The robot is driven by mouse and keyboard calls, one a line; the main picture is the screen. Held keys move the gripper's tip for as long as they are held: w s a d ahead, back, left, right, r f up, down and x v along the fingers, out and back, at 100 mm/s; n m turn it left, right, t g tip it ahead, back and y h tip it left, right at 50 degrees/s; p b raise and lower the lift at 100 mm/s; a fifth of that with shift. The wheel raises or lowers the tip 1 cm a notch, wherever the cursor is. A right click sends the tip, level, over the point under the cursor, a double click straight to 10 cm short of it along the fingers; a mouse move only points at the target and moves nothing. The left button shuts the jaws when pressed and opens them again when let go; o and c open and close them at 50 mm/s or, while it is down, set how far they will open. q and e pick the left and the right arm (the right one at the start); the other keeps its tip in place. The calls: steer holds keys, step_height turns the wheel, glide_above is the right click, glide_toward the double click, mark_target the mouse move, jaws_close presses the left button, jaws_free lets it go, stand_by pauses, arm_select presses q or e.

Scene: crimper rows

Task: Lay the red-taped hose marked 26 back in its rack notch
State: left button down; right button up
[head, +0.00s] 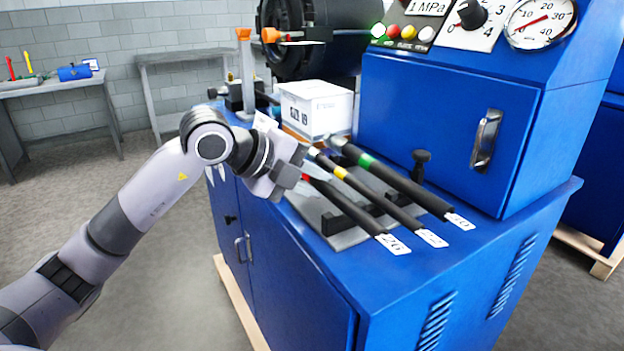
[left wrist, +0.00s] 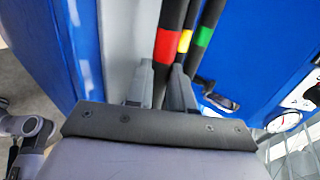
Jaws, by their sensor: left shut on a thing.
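The red-taped hose marked 26 (head: 353,212) is black, with its white tag (head: 393,244) toward the front of the blue bench. My left gripper (head: 303,177) is shut on it at its far end, near the red tape. In the left wrist view the fingers (left wrist: 160,88) sit on either side of the hose, just below the red tape (left wrist: 165,46). The hose passes over the black rack bar (head: 334,225); I cannot tell whether it sits in the notch. My right gripper is not in view.
A yellow-taped hose (head: 385,201) and a green-taped hose (head: 405,184) lie beside it to the right. The rack's grey plate (head: 347,240) is on the bench top (head: 480,240). A white box (head: 316,106) stands behind. The blue cabinet (head: 440,120) rises at the right.

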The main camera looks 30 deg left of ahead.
arm_select(q)
steer(key=shift+f+b, duration=0.35)
steer(key=shift+f, duration=0.05)
steer(key=c, duration=0.9)
jaws_free()
steer(key=shift+f, duration=0.1)
step_height(320, 180, up, 6)
steer(key=p, duration=0.5)
stand_by(0.3)
